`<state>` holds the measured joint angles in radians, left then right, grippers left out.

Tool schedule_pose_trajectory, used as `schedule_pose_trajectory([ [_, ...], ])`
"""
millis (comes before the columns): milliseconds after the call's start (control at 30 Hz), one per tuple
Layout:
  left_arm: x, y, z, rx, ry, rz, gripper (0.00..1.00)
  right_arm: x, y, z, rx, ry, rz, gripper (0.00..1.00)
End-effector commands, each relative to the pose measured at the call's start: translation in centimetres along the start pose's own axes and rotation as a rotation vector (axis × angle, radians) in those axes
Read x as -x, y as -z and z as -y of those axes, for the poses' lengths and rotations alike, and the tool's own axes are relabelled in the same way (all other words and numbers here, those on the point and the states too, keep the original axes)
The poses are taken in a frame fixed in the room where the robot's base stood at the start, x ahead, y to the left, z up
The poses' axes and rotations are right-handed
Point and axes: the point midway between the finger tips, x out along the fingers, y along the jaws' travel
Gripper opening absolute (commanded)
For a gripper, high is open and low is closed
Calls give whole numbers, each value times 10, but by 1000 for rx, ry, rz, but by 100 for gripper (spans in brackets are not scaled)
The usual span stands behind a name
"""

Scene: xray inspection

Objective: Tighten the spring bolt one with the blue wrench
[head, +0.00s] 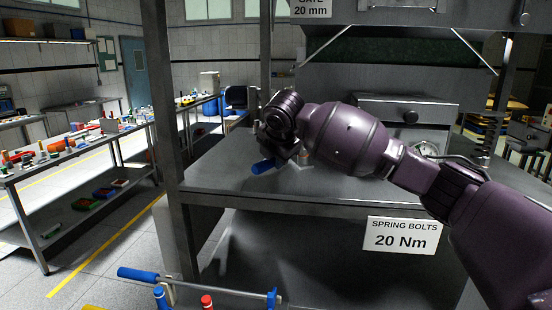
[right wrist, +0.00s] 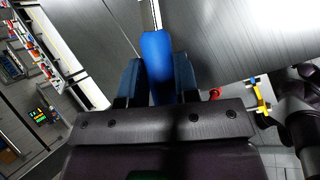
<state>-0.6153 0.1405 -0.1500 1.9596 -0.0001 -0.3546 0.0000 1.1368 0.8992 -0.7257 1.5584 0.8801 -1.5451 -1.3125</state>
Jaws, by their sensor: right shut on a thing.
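My right gripper (head: 279,157) is over the grey metal bench, shut on the blue handle of a wrench. The blue handle end (head: 263,166) sticks out to the left of the gripper. In the right wrist view the blue handle (right wrist: 157,65) stands between the two fingers, and its metal shank (right wrist: 150,14) runs out of the top edge. The wrench head is not visible. A coiled spring (head: 493,125) stands at the right of the bench. Spring bolt one is not clearly seen; my right arm covers part of the bench. My left gripper is not in view.
A "SPRING BOLTS 20 Nm" sign (head: 401,236) hangs on the bench front. A rack in front holds another blue-handled tool (head: 138,274) and a red-handled one (head: 207,301). A metal post (head: 165,110) stands at the bench's left. A cluttered table (head: 75,160) is far left.

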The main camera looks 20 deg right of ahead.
Motion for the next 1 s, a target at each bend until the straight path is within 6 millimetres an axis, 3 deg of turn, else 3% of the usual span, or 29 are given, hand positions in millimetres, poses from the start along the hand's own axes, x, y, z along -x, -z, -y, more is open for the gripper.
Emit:
schedule_pose_trajectory([
  [1000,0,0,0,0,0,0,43,7,-3,-4,1,2,0,0],
])
